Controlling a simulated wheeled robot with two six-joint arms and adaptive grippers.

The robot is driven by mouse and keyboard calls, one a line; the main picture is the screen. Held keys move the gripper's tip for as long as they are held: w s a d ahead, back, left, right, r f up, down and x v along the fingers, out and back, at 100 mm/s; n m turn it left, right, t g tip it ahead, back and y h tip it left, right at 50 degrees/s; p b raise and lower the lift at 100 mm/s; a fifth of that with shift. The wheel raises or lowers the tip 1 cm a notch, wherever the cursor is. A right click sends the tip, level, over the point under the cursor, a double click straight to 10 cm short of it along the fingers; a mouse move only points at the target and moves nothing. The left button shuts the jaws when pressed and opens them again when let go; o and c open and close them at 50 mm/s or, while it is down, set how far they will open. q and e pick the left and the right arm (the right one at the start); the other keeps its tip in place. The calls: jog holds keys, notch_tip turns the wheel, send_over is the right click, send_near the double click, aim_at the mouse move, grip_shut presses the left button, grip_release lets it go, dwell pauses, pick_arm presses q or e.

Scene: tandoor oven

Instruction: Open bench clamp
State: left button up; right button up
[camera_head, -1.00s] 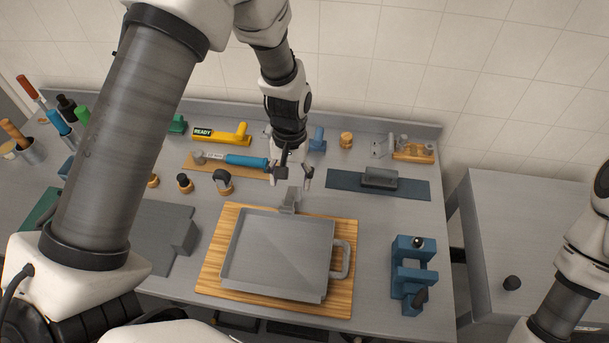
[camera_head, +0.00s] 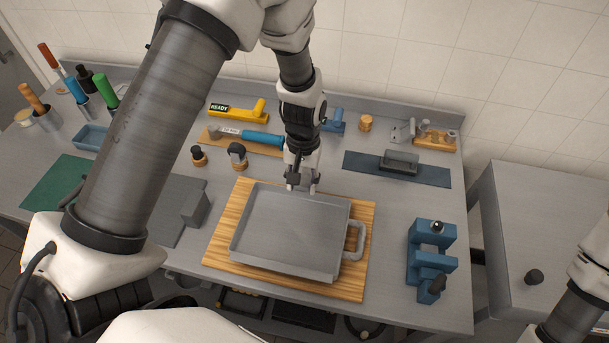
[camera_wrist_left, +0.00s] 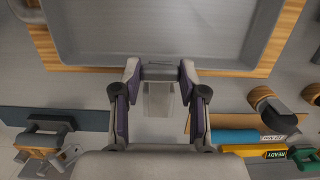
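A blue clamp-like vise (camera_head: 430,262) with a dark knob on top and a dark handle stands at the right of the bench, away from both arms. A grey metal tray (camera_head: 290,235) with a side handle lies on a wooden board (camera_head: 225,255). My left gripper (camera_head: 303,187) points down at the tray's back edge. In the left wrist view, its fingertips (camera_wrist_left: 160,70) stand on either side of a small grey bracket-like piece (camera_wrist_left: 158,98) at that edge; I cannot tell whether they press on it. My right gripper is out of view.
Behind are a yellow READY tool (camera_head: 237,111), a blue-handled tool (camera_head: 262,138) and a blue mat (camera_head: 430,172) with a grey block. Tool holders crowd the left. A side cabinet (camera_head: 545,215) stands right. Bare bench lies between tray and blue vise.

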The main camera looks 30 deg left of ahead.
aim_at(304, 178)
pick_arm(q)
jog(key=shift+w, duration=0.1)
jog(key=shift+c, duration=0.7)
jog(key=shift+w+a+r+p, duration=0.1)
jog(key=shift+w+r+p, duration=0.15)
jog(key=shift+r+p, duration=0.7)
jog(key=shift+r, duration=0.2)
jog(key=shift+w+a+r+p, duration=0.15)
jog(key=shift+w+r+p, duration=0.25)
jog(key=shift+r+p, duration=0.35)
jog(key=shift+w+a+r+p, duration=0.1)
jog(key=shift+w+r+p, duration=0.45)
jog(key=shift+r+p, duration=0.2)
